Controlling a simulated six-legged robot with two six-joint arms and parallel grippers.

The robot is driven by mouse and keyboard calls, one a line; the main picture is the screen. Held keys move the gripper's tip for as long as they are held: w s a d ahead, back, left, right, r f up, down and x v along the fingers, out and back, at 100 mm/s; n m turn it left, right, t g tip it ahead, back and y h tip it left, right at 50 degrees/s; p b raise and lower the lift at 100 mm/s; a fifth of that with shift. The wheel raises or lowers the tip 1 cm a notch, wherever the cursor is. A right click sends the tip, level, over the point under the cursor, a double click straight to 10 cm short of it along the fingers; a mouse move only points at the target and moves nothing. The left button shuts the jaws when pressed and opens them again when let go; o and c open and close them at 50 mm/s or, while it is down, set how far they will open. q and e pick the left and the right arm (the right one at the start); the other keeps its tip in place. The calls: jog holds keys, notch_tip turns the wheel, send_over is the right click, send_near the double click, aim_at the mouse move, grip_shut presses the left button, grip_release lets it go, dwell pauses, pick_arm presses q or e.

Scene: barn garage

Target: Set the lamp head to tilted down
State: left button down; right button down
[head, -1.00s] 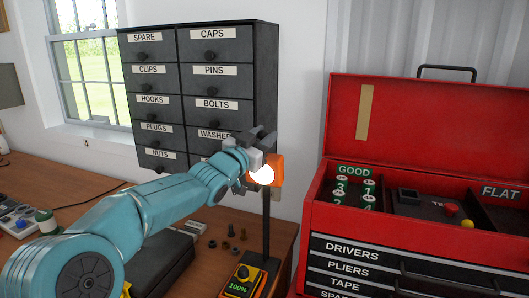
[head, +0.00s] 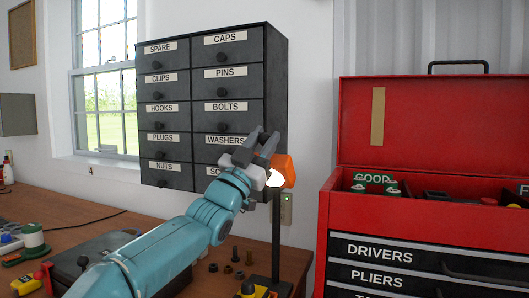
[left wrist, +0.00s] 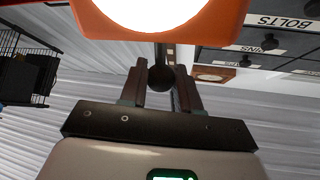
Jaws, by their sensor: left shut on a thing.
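The lamp has an orange head (head: 285,168) on a thin dark post (head: 276,235). Its glowing face points down and left in the head view, with only a small bright patch showing. In the left wrist view the orange head (left wrist: 238,12) with its large bright face fills the top. My left gripper (head: 262,150) is at the left side of the head. In the left wrist view its fingers (left wrist: 161,82) are closed around a small dark round knob (left wrist: 161,77), just below the head in that picture. My right gripper is not in view.
A dark drawer cabinet (head: 193,104) hangs on the wall behind my left gripper. A red toolbox (head: 425,125) with an open lid stands on the right. Small bolts and nuts (head: 227,268) lie on the wooden bench (head: 75,210) left of the post. A wall outlet (head: 286,209) is behind the post.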

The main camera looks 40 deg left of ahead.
pick_arm(q)
jog(key=shift+w+f, duration=0.15)
jog(key=shift+f, duration=0.15)
jog(key=c, duration=1.2)
grip_release()
jog(key=o, duration=0.3)
jog(key=shift+w, duration=0.15)
jog(key=shift+o, duration=0.2)
jog(key=shift+w+f, duration=0.1)
jog(key=shift+w, duration=0.1)
jog(key=shift+s+r, duration=0.25)
jog(key=shift+s, duration=0.15)
jog(key=shift+s+f, duration=0.15)
jog(key=shift+s, duration=0.05)
jog(key=b+v, duration=0.6)
jog(key=v, duration=0.9)
jog(key=shift+f, duration=0.5)
